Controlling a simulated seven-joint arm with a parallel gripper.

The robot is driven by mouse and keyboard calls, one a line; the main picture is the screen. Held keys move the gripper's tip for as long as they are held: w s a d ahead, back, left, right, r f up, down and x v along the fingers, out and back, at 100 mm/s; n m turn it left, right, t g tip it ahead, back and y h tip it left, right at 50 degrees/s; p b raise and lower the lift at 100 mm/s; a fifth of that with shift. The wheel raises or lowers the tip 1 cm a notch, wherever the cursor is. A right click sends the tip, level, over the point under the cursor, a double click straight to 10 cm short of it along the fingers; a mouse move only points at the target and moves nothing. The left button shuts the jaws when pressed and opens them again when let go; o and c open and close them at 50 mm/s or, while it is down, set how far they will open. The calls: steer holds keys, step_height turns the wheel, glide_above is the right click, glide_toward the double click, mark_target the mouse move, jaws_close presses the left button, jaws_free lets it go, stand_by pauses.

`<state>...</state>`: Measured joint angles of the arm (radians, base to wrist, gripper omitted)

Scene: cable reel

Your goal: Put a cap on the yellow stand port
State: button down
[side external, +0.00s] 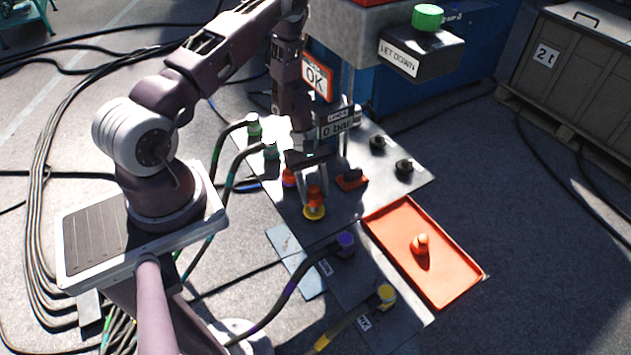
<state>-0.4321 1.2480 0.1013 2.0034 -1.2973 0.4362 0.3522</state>
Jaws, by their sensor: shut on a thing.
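My gripper (311,188) points down over the grey plate and is shut on an orange cap (315,197). The yellow stand port (313,213) shows as a yellow ring directly below that cap. The cap looks in line with the port and very close to it or touching it; I cannot tell whether it is seated. A second orange cap (420,243) lies in the orange tray (455,287) at the right.
A red-orange port (288,177) stands just behind the fingers. Green-ended hoses (254,128) rise at the left. A purple hose end (345,244) and a yellow hose end (386,294) are in front. Black fittings (404,166) stand at the back right.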

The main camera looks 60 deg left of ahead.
steer(key=shift+f, duration=1.55)
steer(key=shift+f, duration=0.25)
steer(key=c, duration=0.7)
jaws_free()
steer(key=v, duration=0.7)
steer(key=shift+r, duration=0.1)
